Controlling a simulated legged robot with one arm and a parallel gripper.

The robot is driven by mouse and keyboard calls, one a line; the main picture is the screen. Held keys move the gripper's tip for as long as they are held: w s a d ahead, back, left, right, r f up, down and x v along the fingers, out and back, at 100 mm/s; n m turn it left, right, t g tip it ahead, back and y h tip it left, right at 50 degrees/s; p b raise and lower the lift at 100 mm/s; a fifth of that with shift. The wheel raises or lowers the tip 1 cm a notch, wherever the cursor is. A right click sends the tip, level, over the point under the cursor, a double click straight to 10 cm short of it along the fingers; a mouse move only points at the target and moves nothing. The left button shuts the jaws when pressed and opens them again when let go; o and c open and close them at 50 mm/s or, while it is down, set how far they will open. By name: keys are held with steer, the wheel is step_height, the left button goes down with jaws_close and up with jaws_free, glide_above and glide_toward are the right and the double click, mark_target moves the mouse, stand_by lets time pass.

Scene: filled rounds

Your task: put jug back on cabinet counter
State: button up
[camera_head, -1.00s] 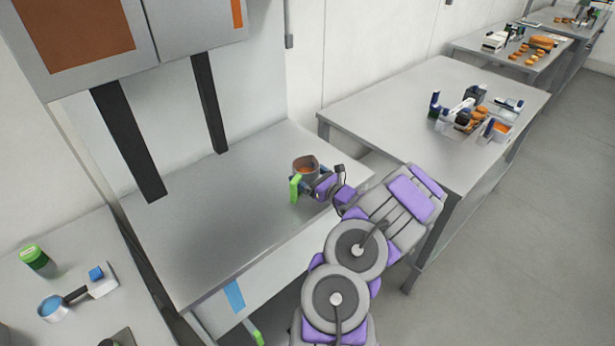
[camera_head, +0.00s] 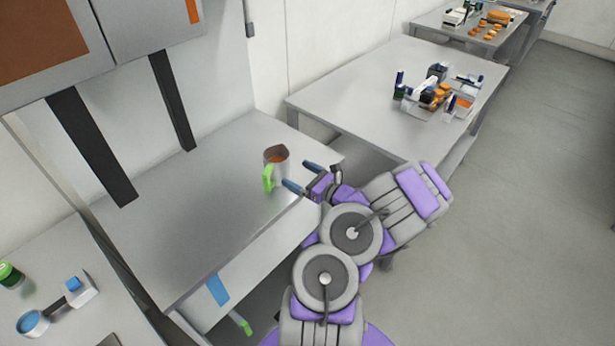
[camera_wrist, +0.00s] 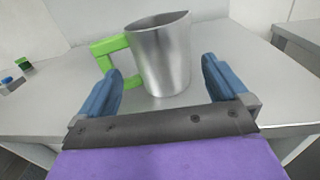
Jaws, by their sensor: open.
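The jug (camera_head: 279,163) is a metal vessel with a bright green handle, and it stands upright on the grey cabinet counter (camera_head: 190,215) near the counter's right end. Brownish contents or interior show at its top in the head view. In the wrist view the jug (camera_wrist: 163,58) stands just beyond the fingertips, with its handle to the left. My gripper (camera_head: 299,176) is open, its blue fingers pointing at the jug from the right. In the wrist view my gripper (camera_wrist: 160,82) has nothing between its fingers, and the jug is clear of them.
A second table (camera_head: 350,85) behind to the right holds several items in a cluster. At the lower left, a bench (camera_head: 85,265) carries a blue-topped pan and a green container. A wall cabinet (camera_head: 120,25) hangs above the counter. The counter left of the jug is bare.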

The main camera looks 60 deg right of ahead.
steer(key=shift+s+a, duration=0.15)
steer(key=shift+s, duration=0.65)
steer(key=shift+s+a, duration=0.15)
steer(key=shift+s, duration=0.65)
